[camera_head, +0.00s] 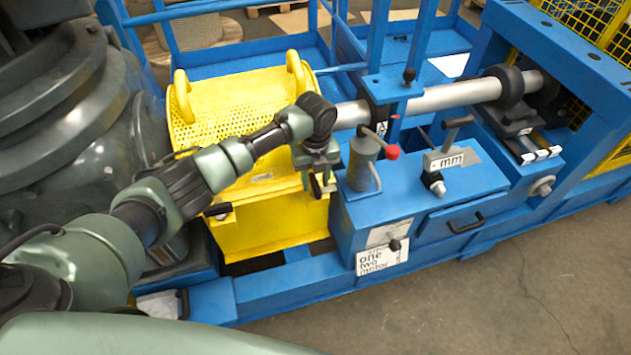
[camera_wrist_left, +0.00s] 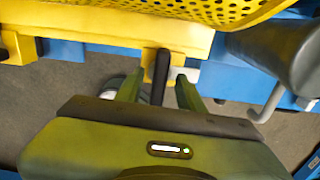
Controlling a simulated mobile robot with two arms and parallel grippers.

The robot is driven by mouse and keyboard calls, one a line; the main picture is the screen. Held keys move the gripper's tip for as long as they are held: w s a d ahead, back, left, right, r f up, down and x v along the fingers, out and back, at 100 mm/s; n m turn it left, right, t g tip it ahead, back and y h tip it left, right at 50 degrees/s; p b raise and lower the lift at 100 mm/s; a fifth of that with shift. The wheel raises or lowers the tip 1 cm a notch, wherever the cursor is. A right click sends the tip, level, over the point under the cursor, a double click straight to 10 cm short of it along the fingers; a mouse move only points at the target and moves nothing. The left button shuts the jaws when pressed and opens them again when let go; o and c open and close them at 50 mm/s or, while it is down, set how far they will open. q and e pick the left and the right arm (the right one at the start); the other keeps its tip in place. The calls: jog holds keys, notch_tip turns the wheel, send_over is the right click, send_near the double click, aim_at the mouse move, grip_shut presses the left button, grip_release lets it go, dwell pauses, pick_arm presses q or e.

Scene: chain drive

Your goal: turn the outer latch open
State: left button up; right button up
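A black latch handle (camera_wrist_left: 161,72) on the yellow guard's lower edge stands between the two fingers of my left gripper (camera_wrist_left: 158,88) in the left wrist view. The fingers are apart, with a gap showing on each side of the handle. In the head view my left gripper (camera_head: 322,186) points down at the right end of the yellow guard (camera_head: 225,135), close to the grey cylinder. A second black latch (camera_head: 217,210) sits at the guard's left end. My right gripper is not in view.
A grey cylinder with a red-knobbed lever (camera_head: 362,165) stands just right of my left gripper on the blue machine bed (camera_head: 300,290). A steel shaft (camera_head: 455,95) runs behind. Bare floor (camera_head: 560,270) lies to the right.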

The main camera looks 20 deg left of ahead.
aim_at(315, 182)
pick_arm(q)
notch_tip(315, 182, up, 7)
jog(key=shift+b, duration=0.45)
